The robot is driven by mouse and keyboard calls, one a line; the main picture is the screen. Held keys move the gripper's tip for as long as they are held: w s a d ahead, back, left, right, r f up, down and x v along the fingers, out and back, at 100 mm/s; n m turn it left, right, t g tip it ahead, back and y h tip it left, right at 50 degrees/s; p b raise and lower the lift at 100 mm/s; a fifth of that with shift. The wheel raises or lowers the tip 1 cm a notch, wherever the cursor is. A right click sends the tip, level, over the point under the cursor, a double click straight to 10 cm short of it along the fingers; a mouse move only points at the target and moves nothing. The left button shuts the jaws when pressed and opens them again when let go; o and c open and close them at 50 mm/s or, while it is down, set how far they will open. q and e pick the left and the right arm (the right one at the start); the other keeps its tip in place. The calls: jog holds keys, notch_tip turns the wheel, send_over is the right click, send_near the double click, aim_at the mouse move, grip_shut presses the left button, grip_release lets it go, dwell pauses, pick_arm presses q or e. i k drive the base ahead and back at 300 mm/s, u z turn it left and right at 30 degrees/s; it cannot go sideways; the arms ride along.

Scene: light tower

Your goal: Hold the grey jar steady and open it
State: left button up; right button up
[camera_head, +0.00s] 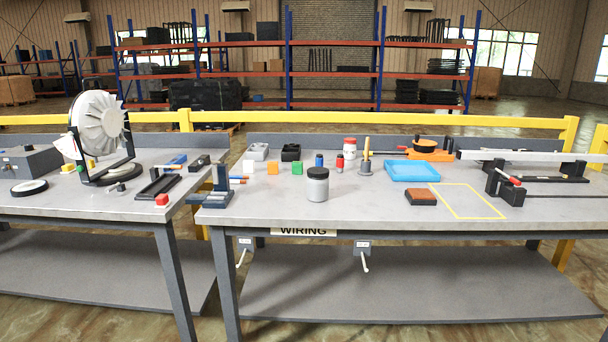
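The grey jar (317,187) stands upright near the front edge of the right-hand workbench, left of its middle. Its dark lid (318,173) sits on top of it. Nothing touches the jar. Neither of my grippers shows in the head view.
A fan-like lamp (101,124) stands on the left bench. A gap separates the benches.

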aim_at(317, 189)
jog(key=i, duration=0.95)
